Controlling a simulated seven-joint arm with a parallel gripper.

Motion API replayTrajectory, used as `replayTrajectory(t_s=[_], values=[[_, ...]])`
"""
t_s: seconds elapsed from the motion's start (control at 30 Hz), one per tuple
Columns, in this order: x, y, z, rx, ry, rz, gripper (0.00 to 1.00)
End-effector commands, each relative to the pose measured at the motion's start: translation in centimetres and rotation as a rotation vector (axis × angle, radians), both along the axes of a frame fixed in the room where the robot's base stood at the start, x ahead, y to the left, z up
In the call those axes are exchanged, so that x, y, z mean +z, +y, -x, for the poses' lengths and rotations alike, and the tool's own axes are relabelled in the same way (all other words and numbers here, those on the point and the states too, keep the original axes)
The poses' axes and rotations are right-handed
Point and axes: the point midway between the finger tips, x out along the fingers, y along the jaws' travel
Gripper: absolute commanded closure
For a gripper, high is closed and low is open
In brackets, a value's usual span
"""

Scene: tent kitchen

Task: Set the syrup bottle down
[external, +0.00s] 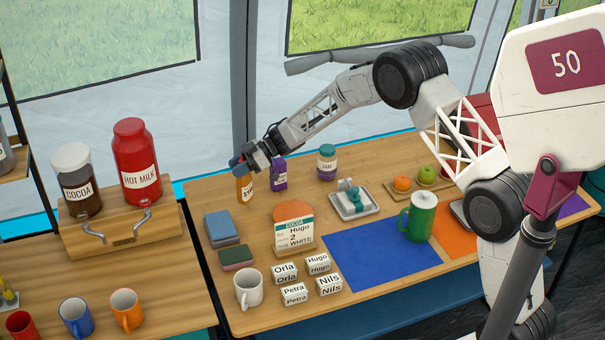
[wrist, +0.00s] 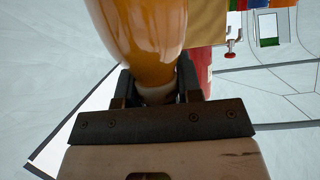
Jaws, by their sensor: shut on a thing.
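The syrup bottle (external: 244,188) is amber with a pale label and looks upright at the far left corner of the right-hand table. I cannot tell whether its base touches the tabletop. My gripper (external: 243,167) is at the bottle's top, reaching in from the right, and is shut on it. In the wrist view the glossy amber body of the syrup bottle (wrist: 142,35) fills the upper middle. There my gripper (wrist: 157,90) has its dark fingers on both sides of the pale neck. The bottle's label is partly hidden in the external view.
Blue cloths (external: 222,227) lie in front. The red hot milk dispenser (external: 138,165) and cocoa jar (external: 77,185) stand left. Bare wood surrounds the bottle's front.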

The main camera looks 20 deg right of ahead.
Motion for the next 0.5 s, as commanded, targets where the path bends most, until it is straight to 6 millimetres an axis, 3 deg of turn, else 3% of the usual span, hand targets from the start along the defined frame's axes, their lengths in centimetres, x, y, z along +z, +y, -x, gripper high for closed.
replayTrajectory(t_s=[0.13,0.5], values=[[0.0,0.4,-0.8,-0.001,-0.001,-0.001,1.0],[-3.5,0.4,-0.7,0.0,-0.001,0.0,1.0]])
